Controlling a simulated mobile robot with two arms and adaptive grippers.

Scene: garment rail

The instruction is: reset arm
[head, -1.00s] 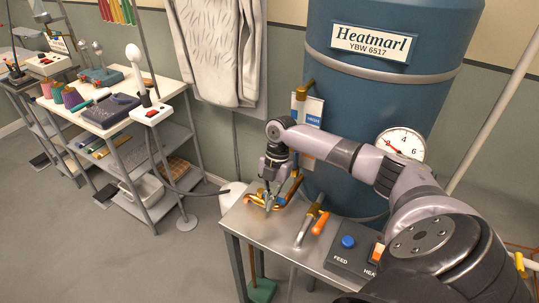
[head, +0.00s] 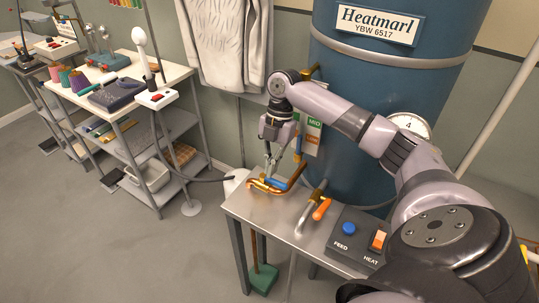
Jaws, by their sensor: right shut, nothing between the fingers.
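My right gripper (head: 270,168) is shut and empty. It points down just above a brass valve (head: 258,187) with a blue handle (head: 276,183) at the left back of the metal table. I cannot tell if the fingertips touch the handle. My right arm comes in from the lower right and arches over the table to it. My left gripper is out of view.
The small metal table (head: 262,212) also bears an orange-handled valve (head: 321,210) and a control box (head: 352,240) marked FEED and HEAT. A blue boiler (head: 345,80) stands behind. A loaded shelf cart (head: 180,75) is at left. Floor at lower left is clear.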

